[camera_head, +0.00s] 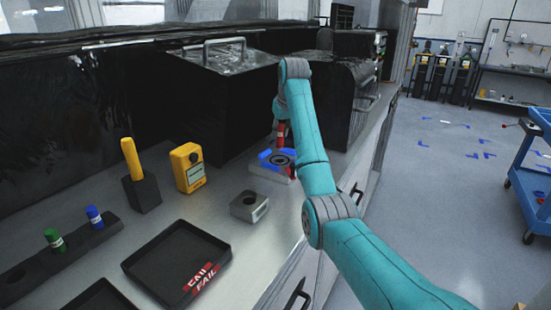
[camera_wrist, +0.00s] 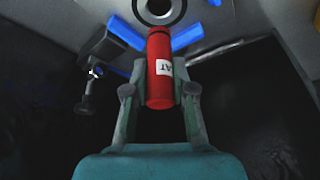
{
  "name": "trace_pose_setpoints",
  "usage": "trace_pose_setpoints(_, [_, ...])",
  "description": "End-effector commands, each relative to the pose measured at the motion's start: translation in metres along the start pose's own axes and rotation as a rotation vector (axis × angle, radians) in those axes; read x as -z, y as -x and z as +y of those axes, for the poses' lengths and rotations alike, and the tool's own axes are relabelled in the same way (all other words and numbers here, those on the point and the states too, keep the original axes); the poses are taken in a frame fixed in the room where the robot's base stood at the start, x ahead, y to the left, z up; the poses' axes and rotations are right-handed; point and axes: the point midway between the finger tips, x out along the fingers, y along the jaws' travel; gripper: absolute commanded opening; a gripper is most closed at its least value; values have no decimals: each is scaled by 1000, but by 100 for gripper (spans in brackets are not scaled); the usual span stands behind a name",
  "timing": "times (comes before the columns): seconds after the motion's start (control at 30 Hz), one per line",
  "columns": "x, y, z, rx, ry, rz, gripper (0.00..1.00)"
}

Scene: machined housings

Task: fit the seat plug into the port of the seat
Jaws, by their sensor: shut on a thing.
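The seat plug (camera_wrist: 159,50) is a red cylinder with a white label, of which "AT" is readable. My gripper (camera_wrist: 160,90) is shut on it, one finger on each side. The seat (camera_head: 283,172) is a light block with a dark ring around its port, between blue pieces on the bench. In the wrist view the port ring (camera_wrist: 160,10) is cut by the top edge, just beyond the plug's far end. The plug looks outside the port; the exact gap cannot be told. In the head view my arm hides most of the gripper, and a little red of the plug (camera_head: 283,130) shows above the seat.
A metal block with a round hole (camera_head: 249,205) stands left of the seat. A yellow meter (camera_head: 188,167), a black holder with a yellow handle (camera_head: 142,192), a plug rack (camera_head: 60,258) and a FAIL tray (camera_head: 176,262) lie further left. Dark cases (camera_head: 226,90) stand close behind.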

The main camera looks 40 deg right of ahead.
Motion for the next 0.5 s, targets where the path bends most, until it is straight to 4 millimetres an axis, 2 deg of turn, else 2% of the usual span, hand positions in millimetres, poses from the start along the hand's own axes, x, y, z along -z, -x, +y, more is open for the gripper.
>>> trace_pose_setpoints(0.13, [-11, -26, 0, 1, 1, -3, 0])
trace_pose_setpoints(0.5, [-27, -63, -1, 1, 1, -3, 0])
